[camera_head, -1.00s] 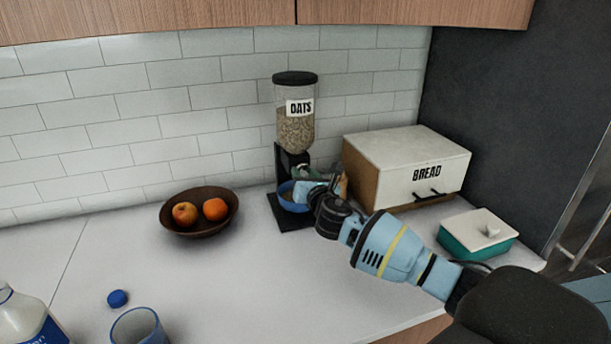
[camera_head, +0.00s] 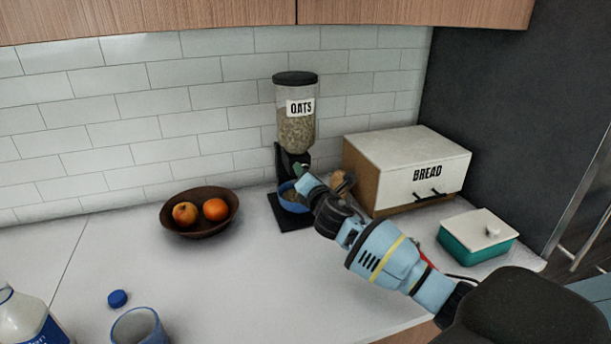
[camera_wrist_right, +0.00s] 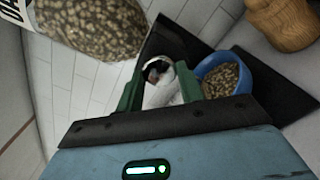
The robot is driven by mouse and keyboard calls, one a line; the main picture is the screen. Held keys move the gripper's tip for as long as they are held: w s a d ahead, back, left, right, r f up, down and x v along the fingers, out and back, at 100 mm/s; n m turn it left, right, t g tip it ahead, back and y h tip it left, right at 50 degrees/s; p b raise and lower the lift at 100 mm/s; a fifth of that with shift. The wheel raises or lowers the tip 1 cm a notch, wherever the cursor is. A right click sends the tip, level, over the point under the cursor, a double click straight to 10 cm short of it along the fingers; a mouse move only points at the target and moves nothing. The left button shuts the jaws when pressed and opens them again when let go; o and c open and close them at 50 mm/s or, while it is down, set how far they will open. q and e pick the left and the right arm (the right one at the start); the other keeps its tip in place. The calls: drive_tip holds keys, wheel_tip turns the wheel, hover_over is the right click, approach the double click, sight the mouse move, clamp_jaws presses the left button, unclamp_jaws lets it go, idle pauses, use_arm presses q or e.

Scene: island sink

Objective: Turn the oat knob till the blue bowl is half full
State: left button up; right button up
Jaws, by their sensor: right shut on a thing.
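The oat dispenser (camera_head: 296,125) stands against the tiled wall, its clear hopper labelled OATS and partly filled with oats. My right gripper (camera_head: 302,172) is at the dispenser's front, below the hopper. In the right wrist view its green fingers are shut on the oat knob (camera_wrist_right: 160,84), which looks pale with a dark end. The blue bowl (camera_head: 288,200) sits on the dispenser's black base, partly hidden by my gripper. The right wrist view shows oats (camera_wrist_right: 222,79) in the bowl, below its rim; the exact level is hard to judge. My left gripper is not in view.
A brown fruit bowl (camera_head: 200,229) stands left of the dispenser. A bread box (camera_head: 395,160), a teal dish with a white lid (camera_head: 477,245) and a wooden object (camera_wrist_right: 284,22) are to the right.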

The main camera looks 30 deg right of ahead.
idle(0.3)
drive_tip(key=o, duration=1)
drive_tip(key=shift+s, duration=0.15)
drive_tip(key=v, duration=0.7)
drive_tip(key=shift+s, duration=0.3)
